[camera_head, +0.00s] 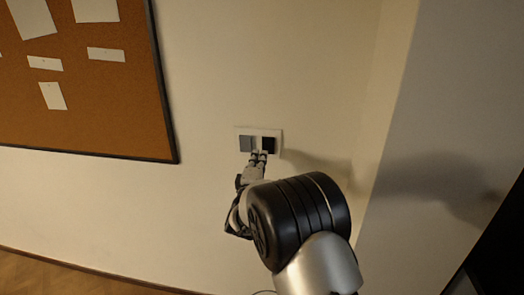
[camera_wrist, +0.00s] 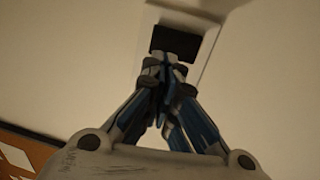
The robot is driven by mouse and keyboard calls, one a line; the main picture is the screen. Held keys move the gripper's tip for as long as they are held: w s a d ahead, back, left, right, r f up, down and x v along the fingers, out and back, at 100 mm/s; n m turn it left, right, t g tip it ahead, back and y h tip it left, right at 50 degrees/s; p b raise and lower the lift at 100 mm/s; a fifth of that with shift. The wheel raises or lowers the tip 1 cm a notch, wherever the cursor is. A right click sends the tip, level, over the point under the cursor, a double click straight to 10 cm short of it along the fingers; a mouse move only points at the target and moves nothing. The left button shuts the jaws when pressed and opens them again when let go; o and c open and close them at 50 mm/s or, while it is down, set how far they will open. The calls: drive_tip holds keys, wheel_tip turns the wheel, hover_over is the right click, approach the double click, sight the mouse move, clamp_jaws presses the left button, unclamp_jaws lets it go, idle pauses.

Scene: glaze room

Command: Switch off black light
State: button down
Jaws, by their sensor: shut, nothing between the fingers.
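A white switch plate (camera_head: 258,132) is on the wall with two rockers side by side. The left rocker is grey (camera_head: 246,143) and the right one is black (camera_head: 268,143). My gripper (camera_head: 260,155) is shut and empty, its fingertips at the lower edge of the plate, just below the black rocker. In the wrist view the closed fingertips (camera_wrist: 166,66) overlap the lower edge of the black switch (camera_wrist: 175,41) on its pale plate (camera_wrist: 207,29). I cannot tell whether they touch it. No lamp is in view.
A cork board (camera_head: 85,85) with pinned papers and a dark frame hangs to the left of the switches. A wall corner and a grey wall surface (camera_head: 450,110) are to the right. A dark object (camera_head: 497,250) stands at the lower right. The wall around the plate is clear.

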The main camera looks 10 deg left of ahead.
sight(264, 141)
drive_tip(key=w, duration=0.3)
drive_tip(key=w+b, duration=0.1)
drive_tip(key=w, duration=0.1)
drive_tip(key=shift+w+d+r, duration=0.1)
drive_tip(key=shift+w+r, duration=0.2)
drive_tip(key=shift+r, duration=0.05)
drive_tip(key=shift+r, duration=0.1)
drive_tip(key=p, duration=0.3)
drive_tip(key=shift+w+r+g, duration=0.35)
drive_tip(key=shift+r+g, duration=0.05)
drive_tip(key=shift+f, duration=0.35)
drive_tip(key=shift+d, duration=0.1)
